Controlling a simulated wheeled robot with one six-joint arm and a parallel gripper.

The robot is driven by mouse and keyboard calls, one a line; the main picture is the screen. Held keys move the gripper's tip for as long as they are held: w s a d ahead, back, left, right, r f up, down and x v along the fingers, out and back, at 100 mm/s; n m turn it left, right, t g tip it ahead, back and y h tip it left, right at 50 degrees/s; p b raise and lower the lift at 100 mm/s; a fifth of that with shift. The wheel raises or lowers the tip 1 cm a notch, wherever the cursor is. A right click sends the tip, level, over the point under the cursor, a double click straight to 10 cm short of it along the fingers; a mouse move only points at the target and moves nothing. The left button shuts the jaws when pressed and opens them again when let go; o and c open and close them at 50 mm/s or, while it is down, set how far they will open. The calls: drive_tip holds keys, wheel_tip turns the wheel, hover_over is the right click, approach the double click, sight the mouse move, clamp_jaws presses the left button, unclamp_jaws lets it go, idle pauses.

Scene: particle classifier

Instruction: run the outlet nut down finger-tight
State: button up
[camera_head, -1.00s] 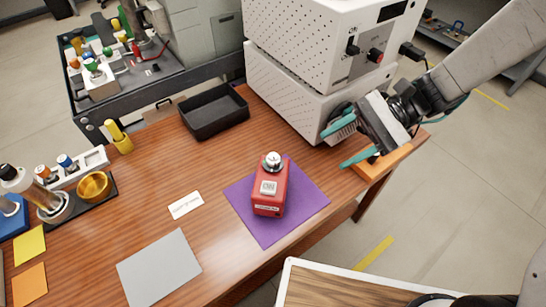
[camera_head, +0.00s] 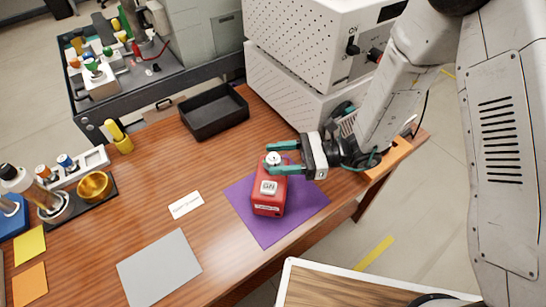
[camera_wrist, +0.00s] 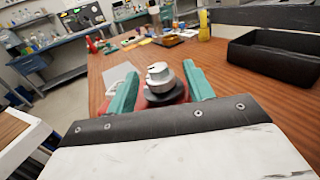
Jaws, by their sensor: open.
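A red device (camera_head: 269,197) with a label on its face stands upright on a purple mat (camera_head: 305,205) on the wooden table. A round silver metal nut (camera_head: 273,158) sits on its top. In the wrist view the silver nut (camera_wrist: 160,76) shows above a dark collar, between the fingers. My gripper (camera_head: 272,158) has teal fingers and is open, one finger on each side of the nut. In the wrist view my gripper (camera_wrist: 160,80) shows a gap between the nut and at least the right finger. Contact on the left side is hard to tell.
A black tray (camera_head: 213,113) stands behind, left of the white instrument boxes (camera_head: 285,95). A grey sheet (camera_head: 158,268) and a white label card (camera_head: 186,204) lie left of the mat. A gold bowl (camera_head: 94,186) stands further left.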

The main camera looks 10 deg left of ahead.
drive_tip(key=shift+x, duration=0.9)
drive_tip(key=c, duration=1)
drive_tip(key=shift+o, duration=0.2)
drive_tip(key=m+t+y, duration=0.1)
drive_tip(key=m+t, duration=0.2)
drive_tip(key=t, duration=0.1)
drive_tip(key=shift+m+t, duration=0.3)
drive_tip(key=shift+t, duration=0.5)
drive_tip(key=o, duration=1)
drive_tip(key=shift+c, duration=0.2)
